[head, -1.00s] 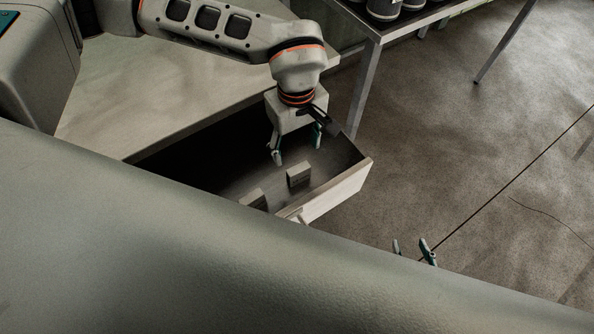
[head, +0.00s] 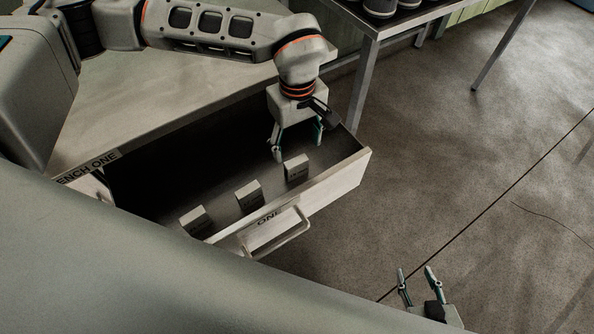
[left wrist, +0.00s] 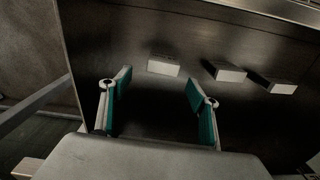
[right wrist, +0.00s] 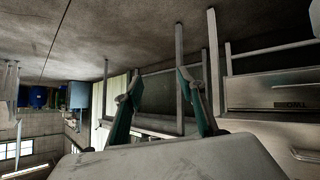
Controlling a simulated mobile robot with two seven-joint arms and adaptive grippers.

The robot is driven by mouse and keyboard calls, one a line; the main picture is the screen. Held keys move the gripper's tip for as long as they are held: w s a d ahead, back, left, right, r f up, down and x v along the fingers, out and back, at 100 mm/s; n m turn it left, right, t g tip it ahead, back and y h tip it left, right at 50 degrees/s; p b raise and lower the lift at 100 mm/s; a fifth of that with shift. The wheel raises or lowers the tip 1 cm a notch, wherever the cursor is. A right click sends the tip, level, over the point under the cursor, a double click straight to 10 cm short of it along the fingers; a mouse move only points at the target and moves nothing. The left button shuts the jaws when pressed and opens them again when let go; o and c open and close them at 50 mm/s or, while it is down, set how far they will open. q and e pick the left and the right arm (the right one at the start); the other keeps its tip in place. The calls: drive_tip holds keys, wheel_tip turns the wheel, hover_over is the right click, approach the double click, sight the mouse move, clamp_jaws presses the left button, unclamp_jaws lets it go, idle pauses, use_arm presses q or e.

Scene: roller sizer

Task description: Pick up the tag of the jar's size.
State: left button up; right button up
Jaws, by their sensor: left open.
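Three small pale block-like tags stand in a row in an open drawer (head: 340,184): a far one (head: 297,168), a middle one (head: 249,196) and a near one (head: 195,221). Their print is too small to read. They also show in the left wrist view, as a left one (left wrist: 163,68), a middle one (left wrist: 228,73) and a right one (left wrist: 279,86). My left gripper (head: 298,148) is open and empty over the drawer's far end, close to the far tag and apart from it. My right gripper (head: 415,272) is open and empty, out over the floor.
The drawer front has a handle (head: 280,237) and a label reading "ONE". The bench top (head: 170,105) lies behind the drawer. A metal table (head: 362,22) with several dark jars (head: 380,6) stands at the top. The floor to the right is clear.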

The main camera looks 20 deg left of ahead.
sight(296, 161)
use_arm(q)
drive_tip(key=shift+f, duration=1.2)
drive_tip(key=f, duration=0.1)
drive_tip(key=s+f+b, duration=0.1)
drive_tip(key=f, duration=0.1)
drive_tip(key=shift+f, duration=0.3)
drive_tip(key=shift+w+f, duration=0.15)
drive_tip(key=shift+f, duration=0.3)
use_arm(e)
drive_tip(key=shift+w+a+f, duration=0.1)
drive_tip(key=shift+w+f, duration=0.05)
drive_tip(key=shift+f, duration=0.2)
use_arm(q)
drive_tip(key=c, duration=1.1)
drive_tip(key=shift+o, duration=0.2)
drive_tip(key=shift+r, duration=0.1)
